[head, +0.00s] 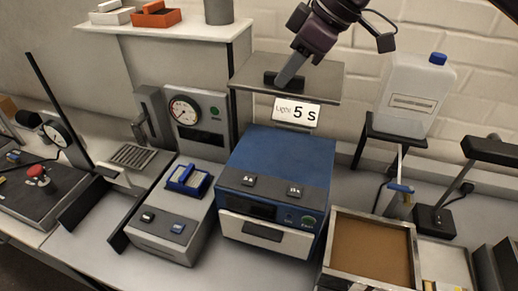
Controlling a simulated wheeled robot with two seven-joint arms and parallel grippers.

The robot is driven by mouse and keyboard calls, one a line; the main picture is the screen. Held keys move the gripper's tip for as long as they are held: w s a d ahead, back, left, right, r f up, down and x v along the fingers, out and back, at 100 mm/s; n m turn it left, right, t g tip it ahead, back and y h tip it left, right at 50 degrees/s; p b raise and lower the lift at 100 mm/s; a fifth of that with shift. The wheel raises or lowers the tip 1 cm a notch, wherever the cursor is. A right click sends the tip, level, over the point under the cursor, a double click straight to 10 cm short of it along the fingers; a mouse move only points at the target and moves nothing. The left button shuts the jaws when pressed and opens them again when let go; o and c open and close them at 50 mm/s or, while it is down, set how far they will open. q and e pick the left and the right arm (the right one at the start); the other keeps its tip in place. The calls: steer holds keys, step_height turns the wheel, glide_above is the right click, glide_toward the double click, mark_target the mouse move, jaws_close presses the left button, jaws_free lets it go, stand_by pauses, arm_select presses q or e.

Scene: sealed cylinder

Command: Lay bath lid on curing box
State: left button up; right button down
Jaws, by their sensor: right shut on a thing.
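The bath lid (322,78) appears to be a flat grey plate with a dark handle, at the top centre. My right gripper (287,80) comes down from above and is shut on the handle. The plate looks level, above the back of the blue curing box (272,160). I cannot tell whether anything supports it from below. The curing box has a dark sloped panel with buttons and a pale front drawer. Its top is bare. My left gripper is not in view.
A "Light 5 s" sign (297,113) stands behind the curing box. Left is a grey device with a blue frame (188,180) and a gauge unit (198,118). Right are a brown-filled tray (334,262), a white canister (415,95) and a dark lamp-like stand (432,220).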

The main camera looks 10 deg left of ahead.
step_height(320, 180, down, 20)
steer(key=shift+w+d+r, duration=0.1)
steer(key=shift+r, duration=0.15)
steer(key=shift+f, duration=0.1)
steer(key=c, duration=1.8)
jaws_free()
steer(key=o, duration=0.4)
steer(key=shift+c, duration=0.2)
steer(key=b+v, duration=0.1)
steer(key=v, duration=1.1)
